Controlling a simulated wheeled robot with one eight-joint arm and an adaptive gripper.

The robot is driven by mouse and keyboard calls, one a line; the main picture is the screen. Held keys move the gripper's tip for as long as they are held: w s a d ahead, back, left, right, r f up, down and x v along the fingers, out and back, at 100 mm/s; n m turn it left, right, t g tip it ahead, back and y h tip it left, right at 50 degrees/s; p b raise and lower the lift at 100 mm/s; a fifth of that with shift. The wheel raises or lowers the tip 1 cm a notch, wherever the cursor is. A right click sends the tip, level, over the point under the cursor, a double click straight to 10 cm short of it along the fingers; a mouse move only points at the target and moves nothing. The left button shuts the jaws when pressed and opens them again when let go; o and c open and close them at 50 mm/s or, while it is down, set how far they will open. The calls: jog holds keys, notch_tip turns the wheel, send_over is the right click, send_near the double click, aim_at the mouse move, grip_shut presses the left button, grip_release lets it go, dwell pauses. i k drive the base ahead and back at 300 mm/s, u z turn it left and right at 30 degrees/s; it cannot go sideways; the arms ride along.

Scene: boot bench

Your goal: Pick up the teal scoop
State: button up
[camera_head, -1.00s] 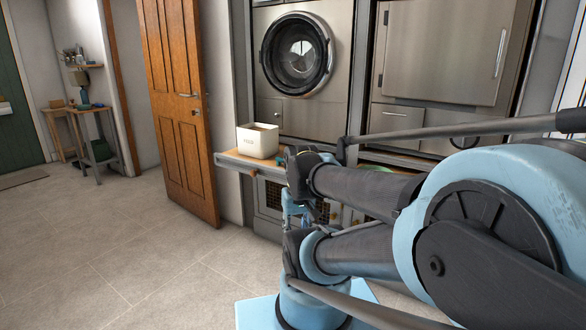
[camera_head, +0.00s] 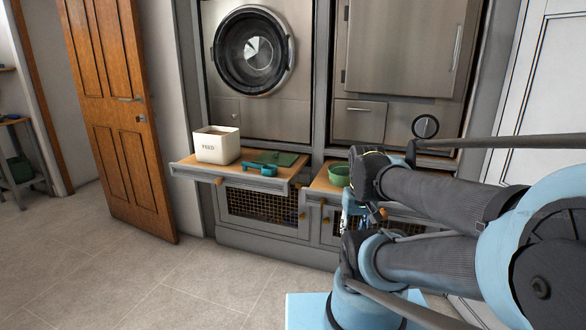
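The teal scoop (camera_head: 262,168) lies on the left pull-out wooden shelf (camera_head: 200,172), near its front edge. It is right of a cream bin (camera_head: 217,146) marked FEED and in front of a flat dark green piece (camera_head: 278,158). My folded arm fills the right side of the view. What looks like my gripper (camera_head: 352,208) shows only partly between the arm links, to the right of the scoop and apart from it. Its fingers are too hidden to tell whether it is open or shut.
A green bowl (camera_head: 339,174) stands on the right pull-out shelf (camera_head: 321,186), close beside my arm. Mesh-fronted cupboards (camera_head: 262,207) sit below the shelves. An open wooden door (camera_head: 115,110) stands at the left. The tiled floor (camera_head: 190,285) in front is clear.

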aim_at(258, 168)
jog(key=z, duration=0.9)
jog(key=k, duration=0.85)
jog(key=u, duration=0.9)
jog(key=i, duration=1)
